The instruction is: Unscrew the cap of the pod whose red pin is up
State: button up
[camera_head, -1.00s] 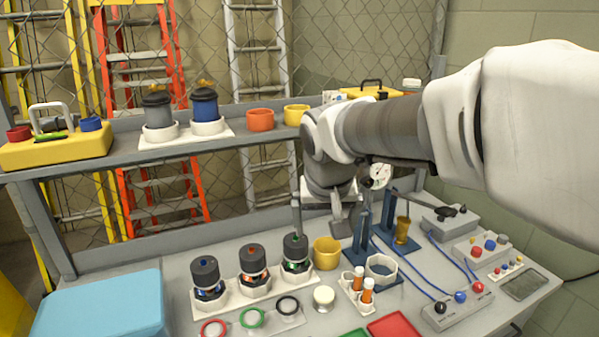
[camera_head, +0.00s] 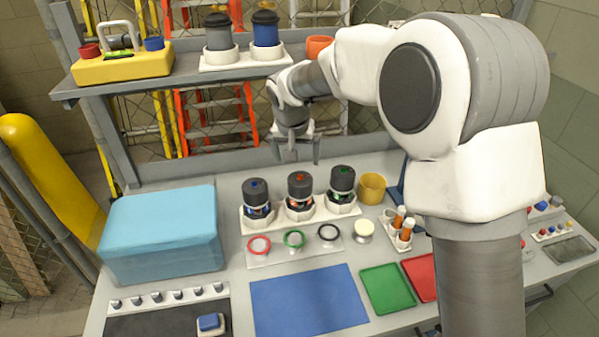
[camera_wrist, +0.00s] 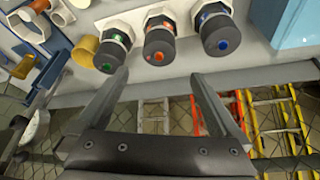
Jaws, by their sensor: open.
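Three pods with dark grey caps stand in a row in white holders on the bench. The middle pod (camera_head: 299,186) has a red pin on its cap top; the left pod (camera_head: 255,190) shows a blue one and the right pod (camera_head: 343,179) a green one. In the wrist view the red-marked cap (camera_wrist: 158,44) lies between the green-marked cap (camera_wrist: 109,57) and the blue-marked cap (camera_wrist: 220,36). I cannot tell how high each pin stands. My gripper (camera_head: 300,153) is open and empty, behind and above the middle pod; its fingers (camera_wrist: 160,77) also show in the wrist view.
A blue box (camera_head: 160,235) stands left of the pods. A yellow cup (camera_head: 372,188) and a rack with orange-banded vials (camera_head: 402,230) stand to the right. Colored rings lie in front. The shelf (camera_head: 180,76) runs behind. A blue mat (camera_head: 308,302) is clear.

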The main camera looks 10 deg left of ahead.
aim_at(300, 182)
jog(key=p+x, duration=0.1)
jog(key=x, duration=1.4)
jog(key=shift+f, duration=0.2)
jog(key=c, duration=1)
